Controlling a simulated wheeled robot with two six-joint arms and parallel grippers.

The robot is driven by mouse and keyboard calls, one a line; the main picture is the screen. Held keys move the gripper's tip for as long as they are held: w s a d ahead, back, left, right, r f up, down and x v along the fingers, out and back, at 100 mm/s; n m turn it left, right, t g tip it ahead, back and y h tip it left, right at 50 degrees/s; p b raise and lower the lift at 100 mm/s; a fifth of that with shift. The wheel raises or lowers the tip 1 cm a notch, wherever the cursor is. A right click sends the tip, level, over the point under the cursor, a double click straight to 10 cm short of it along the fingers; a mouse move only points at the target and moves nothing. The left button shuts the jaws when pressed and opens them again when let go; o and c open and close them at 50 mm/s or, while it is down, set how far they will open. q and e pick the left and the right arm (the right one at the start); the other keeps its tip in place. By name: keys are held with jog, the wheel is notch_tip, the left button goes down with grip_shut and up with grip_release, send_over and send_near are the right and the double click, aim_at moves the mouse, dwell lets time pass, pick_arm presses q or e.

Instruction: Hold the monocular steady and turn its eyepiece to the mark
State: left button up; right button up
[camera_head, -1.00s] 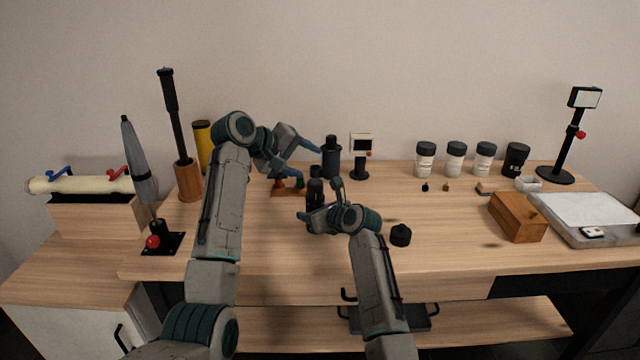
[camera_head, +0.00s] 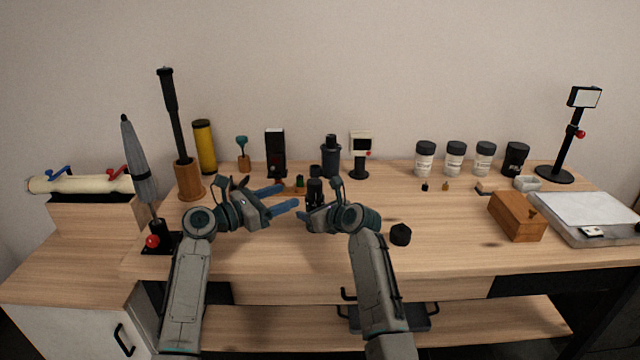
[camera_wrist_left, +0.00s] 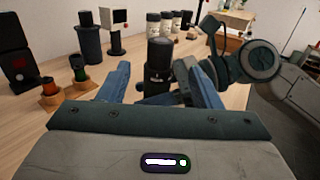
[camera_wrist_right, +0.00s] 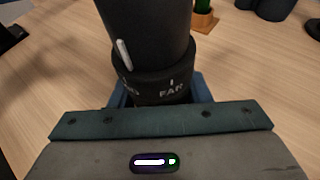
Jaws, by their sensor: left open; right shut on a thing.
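The black monocular (camera_head: 315,192) stands upright near the middle of the table. My right gripper (camera_head: 312,217) is shut on its lower part from the front right. In the right wrist view, the monocular's barrel (camera_wrist_right: 148,30) bears a white line, above a ring (camera_wrist_right: 160,88) with a short white tick over the word FAR; line and tick are apart. Other lettering on the ring is partly hidden. My left gripper (camera_head: 292,197) is open and empty, left of the monocular and pointing at it. In the left wrist view, the monocular (camera_wrist_left: 158,62) shows between its blue fingers.
A wooden stand with red and green pieces (camera_head: 300,186) is just behind the grippers. A black box (camera_head: 275,150), dark cylinder (camera_head: 331,160) and small screen (camera_head: 361,145) stand behind. A black cap (camera_head: 400,235) lies right of my right gripper. The table's front middle is fairly clear.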

aim_at(319, 183)
pick_arm(q)
jog(key=x, duration=1.1)
jog(key=shift+w+d, duration=0.2)
jog(key=shift+d, duration=0.05)
jog(key=shift+c, duration=0.5)
jog(key=c, duration=0.9)
jog(key=shift+w+a+n+t+y, duration=0.1)
jog(key=shift+n+t+y, duration=1.4)
jog(key=shift+t, duration=0.2)
jog(key=o, duration=1)
jog(key=shift+a, duration=0.1)
